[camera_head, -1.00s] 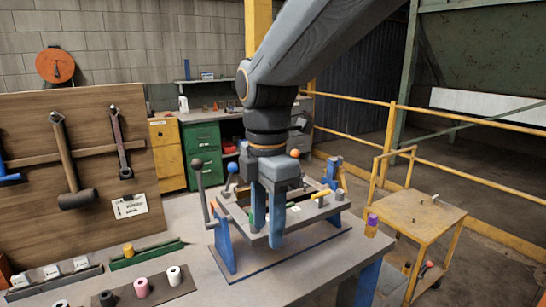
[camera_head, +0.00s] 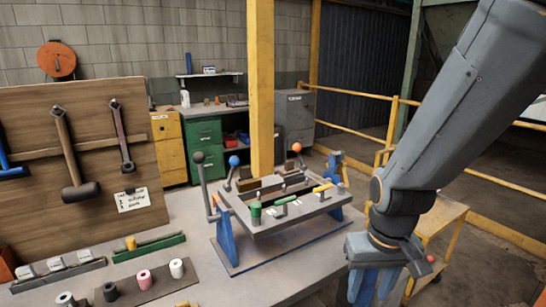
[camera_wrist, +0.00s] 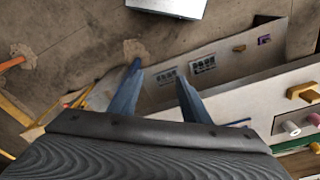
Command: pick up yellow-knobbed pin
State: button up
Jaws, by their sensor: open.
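A yellow knob (camera_head: 130,243) stands upright at the green rail (camera_head: 150,247) on the left of the bench; it looks like the yellow-knobbed pin, its shaft hidden. What may be the same yellow knob shows at the right edge of the wrist view (camera_wrist: 315,147). Another yellow piece is cut off at the bottom edge of the head view (camera_head: 186,304). My gripper (camera_head: 375,288) is at the lower right, beside the bench's right side and far from the knob. In the wrist view its blue fingers (camera_wrist: 160,75) are apart with nothing between them.
A brown plate with black, pink (camera_head: 144,279) and white (camera_head: 177,267) knobs lies in front of the green rail. A blue-legged fixture (camera_head: 227,245) with levers stands mid-bench. A yellow cart (camera_head: 450,215) is behind my arm. A tool board (camera_head: 90,210) stands at left.

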aim_at(131, 243)
jog(key=u, duration=1.8)
jog(key=i, duration=0.2)
jog(key=z, duration=0.25)
